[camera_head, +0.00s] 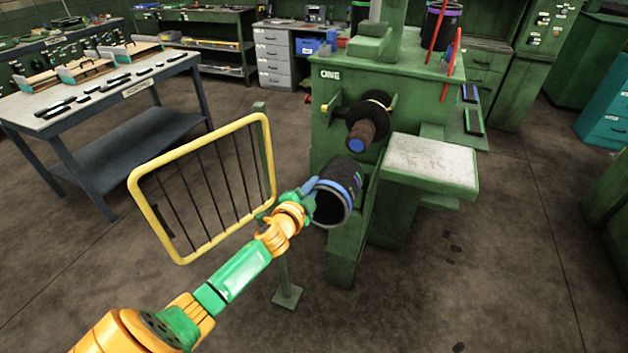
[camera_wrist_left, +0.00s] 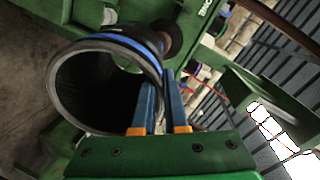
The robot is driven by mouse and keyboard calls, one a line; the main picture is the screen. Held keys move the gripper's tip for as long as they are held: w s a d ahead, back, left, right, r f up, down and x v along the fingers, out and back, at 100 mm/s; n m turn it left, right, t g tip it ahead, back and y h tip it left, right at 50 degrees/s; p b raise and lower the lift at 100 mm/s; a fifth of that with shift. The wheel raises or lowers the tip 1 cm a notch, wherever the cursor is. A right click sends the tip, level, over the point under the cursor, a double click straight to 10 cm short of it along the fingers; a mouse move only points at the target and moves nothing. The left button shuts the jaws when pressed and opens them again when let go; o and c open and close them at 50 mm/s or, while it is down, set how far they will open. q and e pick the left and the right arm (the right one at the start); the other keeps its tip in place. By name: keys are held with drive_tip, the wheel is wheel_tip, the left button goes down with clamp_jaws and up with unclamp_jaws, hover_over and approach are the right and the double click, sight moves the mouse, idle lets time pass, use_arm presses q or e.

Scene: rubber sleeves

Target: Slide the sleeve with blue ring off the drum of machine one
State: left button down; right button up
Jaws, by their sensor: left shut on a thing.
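The sleeve with the blue ring (camera_head: 338,192) is a black, hollow cylinder, tilted, with a blue band near its open end. It is off the drum, in front of and below the drum (camera_head: 362,134) of machine one (camera_head: 395,75), which carries the label ONE. My left gripper (camera_head: 312,190) is shut on the sleeve's wall at its left side. In the left wrist view the blue fingers (camera_wrist_left: 162,105) pinch the rim of the sleeve (camera_wrist_left: 75,62), and its dark inside shows. The drum's brown end with a blue tip is bare. My right gripper is not in view.
A yellow barred guard (camera_head: 203,188) stands left of the machine, close to my left arm. A pale-topped green shelf (camera_head: 430,163) juts out right of the sleeve. A workbench (camera_head: 95,95) with small tools stands at the left. The floor at the front right is clear.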

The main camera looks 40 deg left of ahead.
use_arm(q)
drive_tip(key=shift+s+r+p, duration=0.15)
drive_tip(key=shift+r+p, duration=0.25)
drive_tip(key=shift+p, duration=0.35)
drive_tip(key=shift+r+g, duration=0.2)
drive_tip(key=shift+g, duration=0.2)
drive_tip(key=shift+s+d+r+g+h, duration=0.1)
drive_tip(key=shift+s+d+g+h, duration=0.05)
drive_tip(key=shift+s+g, duration=0.35)
drive_tip(key=shift+s+d+r+g+h, duration=0.1)
drive_tip(key=shift+s+g+h, duration=0.05)
drive_tip(key=shift+s+g, duration=0.3)
drive_tip(key=shift+w, duration=0.1)
drive_tip(key=shift+s+d+r+g+h, duration=0.25)
drive_tip(key=shift+s+g, duration=0.35)
drive_tip(key=shift+g, duration=0.3)
drive_tip(key=shift+s+r+g+h, duration=0.15)
drive_tip(key=shift+s+r+g, duration=0.35)
drive_tip(key=shift+g, duration=0.35)
drive_tip(key=shift+s+d+r+g+h, duration=0.2)
drive_tip(key=shift+s+g, duration=0.45)
drive_tip(key=shift+g, duration=0.25)
